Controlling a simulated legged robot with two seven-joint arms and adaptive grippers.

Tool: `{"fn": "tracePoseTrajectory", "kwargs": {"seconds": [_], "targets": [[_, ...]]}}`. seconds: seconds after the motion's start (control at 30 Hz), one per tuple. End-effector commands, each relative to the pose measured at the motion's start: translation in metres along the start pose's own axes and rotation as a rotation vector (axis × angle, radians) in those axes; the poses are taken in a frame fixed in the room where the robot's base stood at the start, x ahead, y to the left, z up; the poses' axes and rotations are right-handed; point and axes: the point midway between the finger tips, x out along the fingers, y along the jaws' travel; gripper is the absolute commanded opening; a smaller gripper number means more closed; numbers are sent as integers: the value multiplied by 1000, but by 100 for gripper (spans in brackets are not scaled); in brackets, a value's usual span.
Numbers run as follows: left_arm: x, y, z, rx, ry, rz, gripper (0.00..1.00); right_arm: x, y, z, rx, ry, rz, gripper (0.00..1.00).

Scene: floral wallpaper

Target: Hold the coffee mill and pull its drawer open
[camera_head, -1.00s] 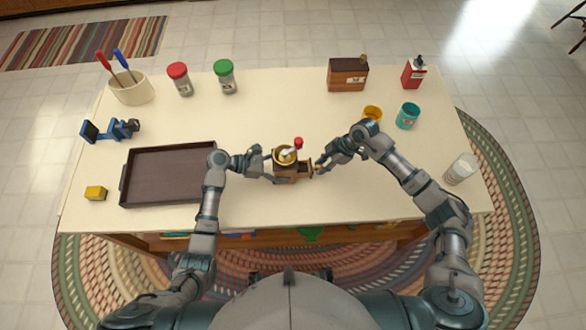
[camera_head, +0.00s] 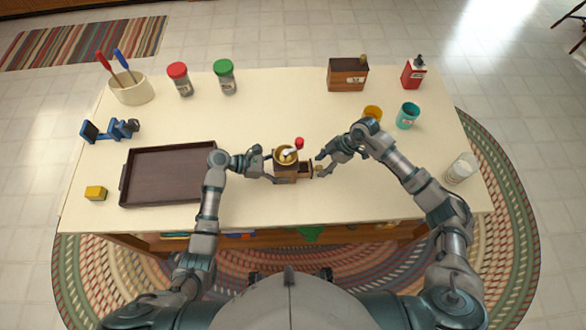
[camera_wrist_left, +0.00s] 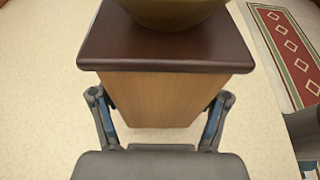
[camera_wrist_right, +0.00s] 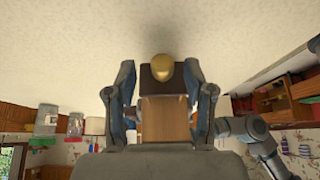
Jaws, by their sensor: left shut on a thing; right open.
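The coffee mill (camera_head: 285,167) stands on the table, with a wooden body, a brass bowl (camera_head: 284,155) and a crank with a red knob (camera_head: 299,142). My left gripper (camera_head: 270,168) is shut on the mill's body from the left. In the left wrist view its fingers flank the wooden body (camera_wrist_left: 165,98) under a dark top. The drawer (camera_head: 305,171) sticks out of the mill's right side. Its brass knob (camera_wrist_right: 163,67) shows in the right wrist view. My right gripper (camera_head: 321,165) is open at the knob, its fingers spread to either side.
A dark tray (camera_head: 124,190) lies left of the mill, near my left arm. The table in front of the mill is clear.

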Motion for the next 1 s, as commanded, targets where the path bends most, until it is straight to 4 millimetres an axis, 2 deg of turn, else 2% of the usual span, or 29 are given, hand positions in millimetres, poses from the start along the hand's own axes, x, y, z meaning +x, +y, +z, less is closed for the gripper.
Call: {"fn": "tracePoseTrajectory", "kwargs": {"seconds": [0.6, 1.0], "targets": [[-1, 1, -1, 0, 4, 4, 41, -48, 0, -27, -2, 1, 1, 53], [-1, 1, -2, 0, 4, 4, 41, -55, 0, -31, -1, 0, -1, 53]]}}
